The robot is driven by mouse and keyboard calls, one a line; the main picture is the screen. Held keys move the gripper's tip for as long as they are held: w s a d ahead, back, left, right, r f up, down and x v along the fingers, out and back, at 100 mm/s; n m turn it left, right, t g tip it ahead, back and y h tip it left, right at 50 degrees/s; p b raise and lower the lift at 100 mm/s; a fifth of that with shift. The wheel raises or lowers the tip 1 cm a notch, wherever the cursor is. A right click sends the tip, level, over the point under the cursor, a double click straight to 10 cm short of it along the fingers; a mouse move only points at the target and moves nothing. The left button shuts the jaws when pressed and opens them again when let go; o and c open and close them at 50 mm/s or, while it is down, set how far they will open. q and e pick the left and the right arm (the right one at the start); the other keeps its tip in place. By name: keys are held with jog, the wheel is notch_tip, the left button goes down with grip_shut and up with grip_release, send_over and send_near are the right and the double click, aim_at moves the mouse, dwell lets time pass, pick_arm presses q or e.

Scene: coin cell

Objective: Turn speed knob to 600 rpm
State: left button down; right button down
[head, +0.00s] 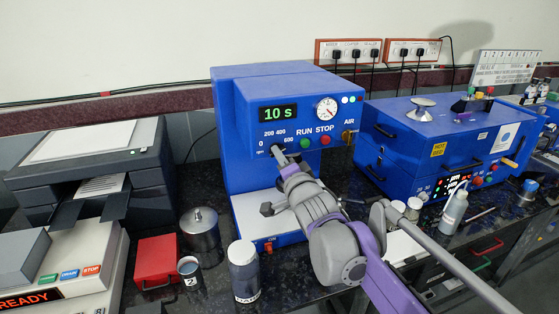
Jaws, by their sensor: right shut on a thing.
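The blue machine (232,150) stands on the dark bench and carries the speed dial, marked 0, 200, 400 and 600 rpm. Its green display (278,114) reads "10 s". My right gripper (281,156) is at the dial on the machine's front, shut on the speed knob. The knob is mostly hidden by the gripper, so where it points cannot be told. The green RUN button (306,143) and red STOP button (325,141) are just right of the gripper. My left gripper is not in view.
A round gauge (326,108) and an orange AIR valve (348,136) are on the same panel. A second blue machine (400,145) stands at right.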

jog(key=shift+m, duration=0.3)
jog(key=c, duration=0.9)
grip_release()
jog(key=v, duration=1)
jog(key=shift+s+d, duration=0.1)
jog(key=shift+s, duration=0.3)
jog(key=shift+d, duration=0.1)
